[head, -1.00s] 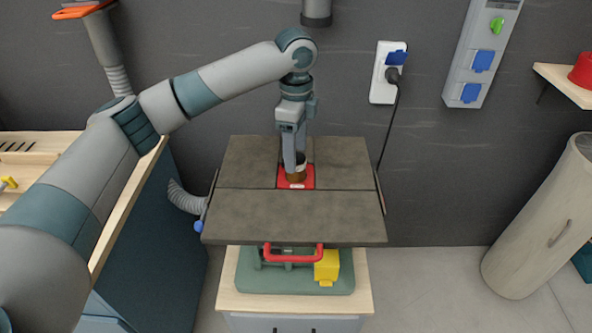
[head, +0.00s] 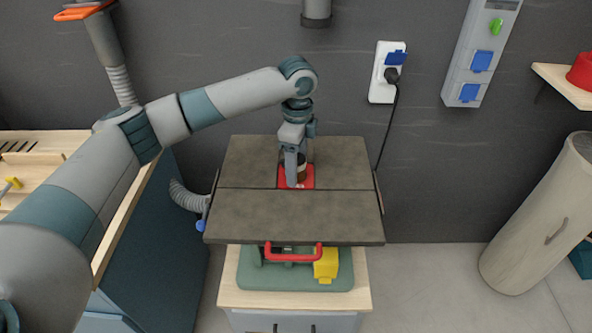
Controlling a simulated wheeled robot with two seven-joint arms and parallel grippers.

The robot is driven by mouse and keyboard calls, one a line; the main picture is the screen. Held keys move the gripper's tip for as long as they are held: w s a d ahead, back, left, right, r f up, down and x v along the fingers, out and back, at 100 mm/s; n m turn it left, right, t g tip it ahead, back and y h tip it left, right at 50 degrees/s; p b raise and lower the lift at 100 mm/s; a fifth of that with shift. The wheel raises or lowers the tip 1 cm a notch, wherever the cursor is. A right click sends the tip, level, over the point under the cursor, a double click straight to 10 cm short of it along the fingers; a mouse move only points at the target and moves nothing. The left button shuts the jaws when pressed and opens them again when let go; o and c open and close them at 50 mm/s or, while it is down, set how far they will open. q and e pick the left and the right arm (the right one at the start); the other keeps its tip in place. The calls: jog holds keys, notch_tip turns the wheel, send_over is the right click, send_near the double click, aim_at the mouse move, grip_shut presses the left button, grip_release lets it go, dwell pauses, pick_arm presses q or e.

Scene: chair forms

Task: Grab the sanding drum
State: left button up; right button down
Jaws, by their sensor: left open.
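The sanding drum (head: 302,170) is a small brown cylinder with a pale top. It stands upright in the red insert (head: 309,183) of the grey machine table. My left gripper (head: 292,178) is open and points down at the drum. Its finger covers the left part of the drum, and I cannot tell whether it touches it. My right gripper is not in view.
The dark machine table (head: 290,216) is otherwise bare. Below it are a red handle (head: 293,257) and a yellow block (head: 326,265). A wooden-topped workbench (head: 125,215) stands left, a pale cylinder (head: 540,220) right. A black cable (head: 389,125) hangs behind.

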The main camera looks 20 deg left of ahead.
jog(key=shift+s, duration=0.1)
pick_arm(q)
jog(key=c, duration=1)
jog(key=shift+c, duration=1.2)
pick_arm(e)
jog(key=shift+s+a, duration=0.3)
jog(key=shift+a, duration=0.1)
pick_arm(q)
jog(key=shift+r, duration=0.15)
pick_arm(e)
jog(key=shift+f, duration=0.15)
